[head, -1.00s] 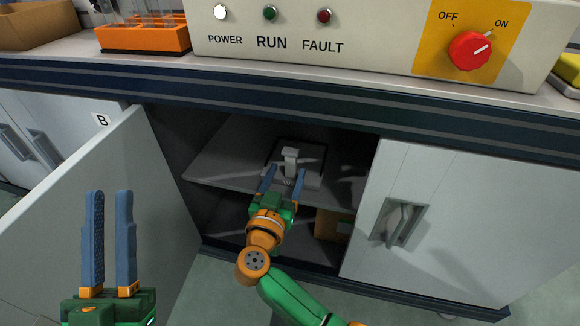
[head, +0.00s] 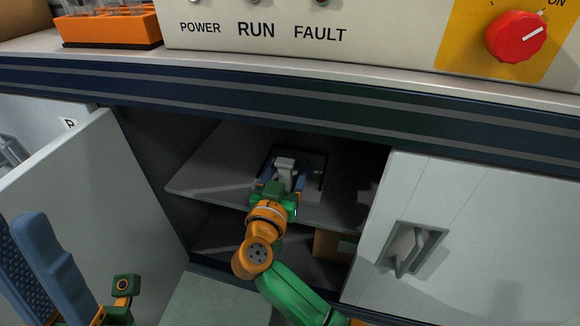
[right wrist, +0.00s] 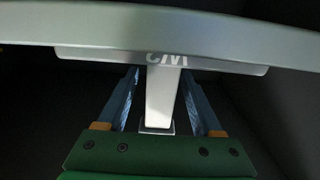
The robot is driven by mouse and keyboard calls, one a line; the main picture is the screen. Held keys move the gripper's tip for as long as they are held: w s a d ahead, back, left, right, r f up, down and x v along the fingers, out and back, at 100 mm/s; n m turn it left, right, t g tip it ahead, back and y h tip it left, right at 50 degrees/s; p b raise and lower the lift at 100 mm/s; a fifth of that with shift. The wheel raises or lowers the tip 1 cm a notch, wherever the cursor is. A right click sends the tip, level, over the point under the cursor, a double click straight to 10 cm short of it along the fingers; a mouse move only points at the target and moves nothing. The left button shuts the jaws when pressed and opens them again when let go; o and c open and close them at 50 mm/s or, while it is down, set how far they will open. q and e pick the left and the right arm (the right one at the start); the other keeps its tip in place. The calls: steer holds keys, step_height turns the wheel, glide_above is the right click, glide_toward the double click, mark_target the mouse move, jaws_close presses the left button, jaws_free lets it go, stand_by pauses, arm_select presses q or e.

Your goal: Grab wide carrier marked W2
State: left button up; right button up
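The pale carrier (head: 285,164) stands on the upper shelf inside the open cabinet, with an upright white post. In the right wrist view its post (right wrist: 161,95) runs down the middle, below a wide pale bar. A partly cut-off marking with a W-like letter shows on the plate (right wrist: 200,63). My right gripper (head: 286,172) reaches into the cabinet. Its blue fingers are on either side of the post, with gaps visible in the right wrist view. My left gripper (head: 35,235) is open and empty at the lower left, partly out of frame.
The open cabinet door (head: 95,205) stands left of my right arm. The closed door (head: 470,230) with a handle is on the right. A brown box (head: 330,245) sits on the lower shelf. The countertop edge (head: 300,100) runs above the opening.

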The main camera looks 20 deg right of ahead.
jaws_close()
stand_by(1.3)
